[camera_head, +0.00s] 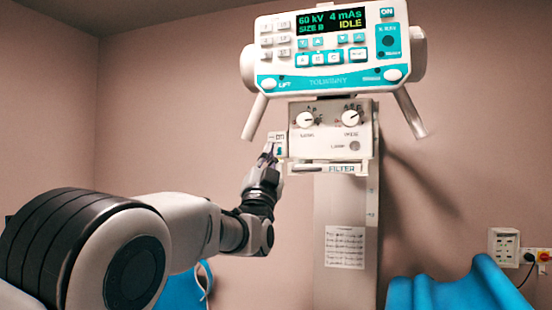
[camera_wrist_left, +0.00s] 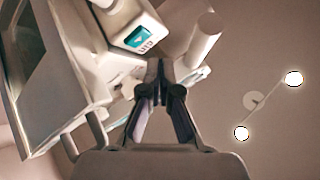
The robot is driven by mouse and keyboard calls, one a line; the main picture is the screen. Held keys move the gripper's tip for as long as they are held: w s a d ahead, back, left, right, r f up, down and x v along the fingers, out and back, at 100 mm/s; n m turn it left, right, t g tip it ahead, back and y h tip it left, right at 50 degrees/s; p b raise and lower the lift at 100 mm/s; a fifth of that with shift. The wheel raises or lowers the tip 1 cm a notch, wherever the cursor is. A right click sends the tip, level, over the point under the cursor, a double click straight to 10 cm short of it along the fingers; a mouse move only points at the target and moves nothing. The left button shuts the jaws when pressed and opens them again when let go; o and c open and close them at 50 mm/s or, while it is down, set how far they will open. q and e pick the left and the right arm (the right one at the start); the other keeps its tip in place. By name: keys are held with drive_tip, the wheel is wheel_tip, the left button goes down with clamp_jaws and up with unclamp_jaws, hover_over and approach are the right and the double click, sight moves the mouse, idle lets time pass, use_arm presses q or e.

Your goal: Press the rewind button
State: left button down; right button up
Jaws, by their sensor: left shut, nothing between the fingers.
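A white control panel (camera_head: 330,72) with a teal lower band carries several small buttons and a lit display reading 60 kV, 4 mAs, SIZE B and IDLE. I cannot read which button is marked rewind. Below it, a small white box with a blue button (camera_head: 280,151) sits at the left side of the knob housing. The blue button (camera_wrist_left: 139,37) also shows in the left wrist view, just above and left of the fingertips. My left gripper (camera_head: 269,150) is shut and empty, with its tips close beside this small box; I cannot tell whether they touch it.
The knob housing (camera_head: 328,140) has two dials and a filter rail below. Angled handles (camera_head: 254,117) hang from the panel's sides. A blue padded surface (camera_head: 450,291) lies at lower right, and a wall socket (camera_head: 503,245) is behind. The wall area at left is clear.

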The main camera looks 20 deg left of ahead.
use_arm(q)
drive_tip(key=s+b, duration=0.2)
drive_tip(key=s, duration=0.1)
drive_tip(key=shift+s+b, duration=0.35)
drive_tip(key=shift+s, duration=0.05)
drive_tip(key=shift+f, duration=0.1)
idle(0.4)
